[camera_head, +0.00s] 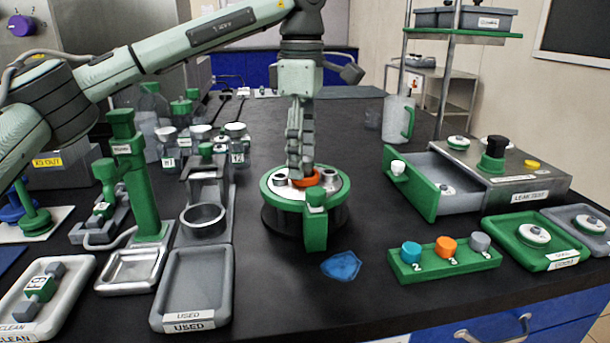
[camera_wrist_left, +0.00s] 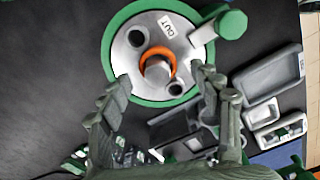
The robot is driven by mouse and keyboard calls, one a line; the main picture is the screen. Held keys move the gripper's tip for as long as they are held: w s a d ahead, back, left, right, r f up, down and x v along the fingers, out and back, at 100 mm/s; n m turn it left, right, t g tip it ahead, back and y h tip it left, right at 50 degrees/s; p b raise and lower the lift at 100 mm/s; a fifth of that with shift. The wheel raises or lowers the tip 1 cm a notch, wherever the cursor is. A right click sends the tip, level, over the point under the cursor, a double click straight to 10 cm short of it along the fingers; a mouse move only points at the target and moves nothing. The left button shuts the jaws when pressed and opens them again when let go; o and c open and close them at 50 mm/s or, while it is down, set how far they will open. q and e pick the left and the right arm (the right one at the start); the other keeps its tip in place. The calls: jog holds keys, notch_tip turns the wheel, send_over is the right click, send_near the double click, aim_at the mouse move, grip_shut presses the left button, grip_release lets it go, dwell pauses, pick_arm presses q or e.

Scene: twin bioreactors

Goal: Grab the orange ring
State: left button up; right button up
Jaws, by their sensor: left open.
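The orange ring (camera_head: 307,179) lies on top of the round green-rimmed vessel (camera_head: 265,190) in the middle of the bench. In the left wrist view the orange ring (camera_wrist_left: 144,62) sits around a central post on the metal lid, with dark-holed ports beside it. My left gripper (camera_head: 300,178) points down over the lid, close to the ring, and partly hides it in the head view. In the left wrist view my left gripper (camera_wrist_left: 165,85) has its fingers spread wide, with the ring ahead between them; no contact shows. My right gripper is not in view.
A green post (camera_head: 316,215) stands at the vessel's front. A blue cloth-like piece (camera_head: 341,265) lies in front. A green rack (camera_head: 445,262) with coloured caps and an open drawer (camera_head: 447,184) are at right. A USED tray (camera_head: 193,288) and green stand are at left.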

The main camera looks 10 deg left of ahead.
pick_arm(q)
jog(key=shift+w+f, duration=0.1)
jog(key=shift+f, duration=0.8)
jog(key=shift+c, duration=0.3)
jog(key=c, duration=0.8)
jog(key=shift+r, duration=0.15)
